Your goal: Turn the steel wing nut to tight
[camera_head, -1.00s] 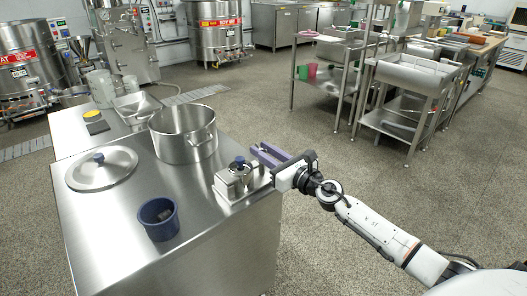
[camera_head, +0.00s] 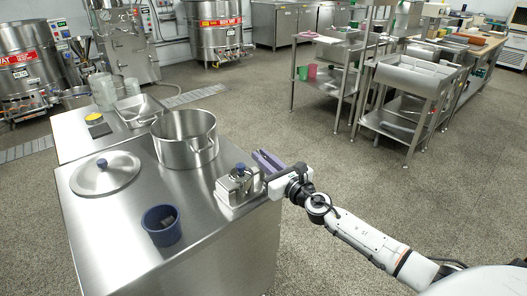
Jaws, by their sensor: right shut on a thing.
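A small steel device with a blue knob (camera_head: 240,181) sits at the right edge of the steel worktop (camera_head: 112,225). My right gripper (camera_head: 264,161), with purple fingers, is at the device's far right side. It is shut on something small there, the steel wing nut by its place. The fingers and wrist hide the nut, so its angle cannot be seen. My left gripper is not in view.
A steel pot (camera_head: 186,143) stands behind the device. A lid (camera_head: 104,173) and a dark blue cup (camera_head: 161,225) are on the worktop to the left. Open floor (camera_head: 330,185) lies to the right, before steel shelving (camera_head: 340,80).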

